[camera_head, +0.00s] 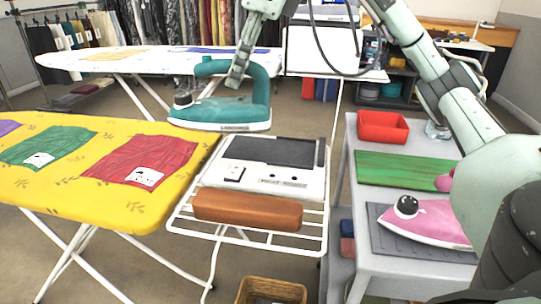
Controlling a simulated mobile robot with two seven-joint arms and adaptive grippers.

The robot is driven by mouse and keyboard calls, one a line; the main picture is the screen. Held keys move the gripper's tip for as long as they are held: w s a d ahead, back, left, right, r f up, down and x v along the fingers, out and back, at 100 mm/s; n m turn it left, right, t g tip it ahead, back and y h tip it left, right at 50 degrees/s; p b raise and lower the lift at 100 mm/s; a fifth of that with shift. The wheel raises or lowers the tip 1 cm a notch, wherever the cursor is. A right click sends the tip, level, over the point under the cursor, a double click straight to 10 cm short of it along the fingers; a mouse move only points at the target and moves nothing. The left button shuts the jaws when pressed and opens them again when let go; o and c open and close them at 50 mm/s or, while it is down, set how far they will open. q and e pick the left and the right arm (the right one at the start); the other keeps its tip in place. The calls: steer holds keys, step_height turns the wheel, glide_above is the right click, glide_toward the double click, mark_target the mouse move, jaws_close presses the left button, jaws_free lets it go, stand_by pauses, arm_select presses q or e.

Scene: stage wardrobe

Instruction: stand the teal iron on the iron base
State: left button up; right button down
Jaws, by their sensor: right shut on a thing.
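The teal iron (222,110) is in the air, roughly level, near the picture's centre. Its pale soleplate faces down and its pointed end is to the left. My right gripper (237,76) comes down from above and is shut on its top handle. The iron base (316,185) is a white unit with a dark grey plate, on the wire rack at the right end of the yellow ironing board. The iron appears above and behind the base's left back edge, apart from it. My left gripper is out of view.
A brown padded bar (247,209) lies in front of the base. A pink iron (425,225) sits on a grey mat on the right table, near a green board (400,168) and a red bin (383,127). Coloured cloths lie on the yellow board (60,195). A white board stands behind.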

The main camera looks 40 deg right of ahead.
steer(key=s+d+m, duration=0.2)
steer(key=s+d, duration=0.2)
steer(key=s, duration=0.4)
arm_select(q)
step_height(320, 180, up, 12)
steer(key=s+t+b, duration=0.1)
steer(key=b, duration=0.3)
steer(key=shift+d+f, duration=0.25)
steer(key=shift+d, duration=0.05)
arm_select(e)
steer(key=w+d+f, duration=0.8)
steer(key=d+f, duration=0.1)
steer(key=f, duration=0.2)
steer(key=shift+h, duration=0.4)
steer(key=shift+w, duration=0.1)
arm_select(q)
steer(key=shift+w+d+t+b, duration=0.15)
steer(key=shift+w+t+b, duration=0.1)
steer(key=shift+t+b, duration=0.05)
arm_select(e)
steer(key=shift+f, duration=0.1)
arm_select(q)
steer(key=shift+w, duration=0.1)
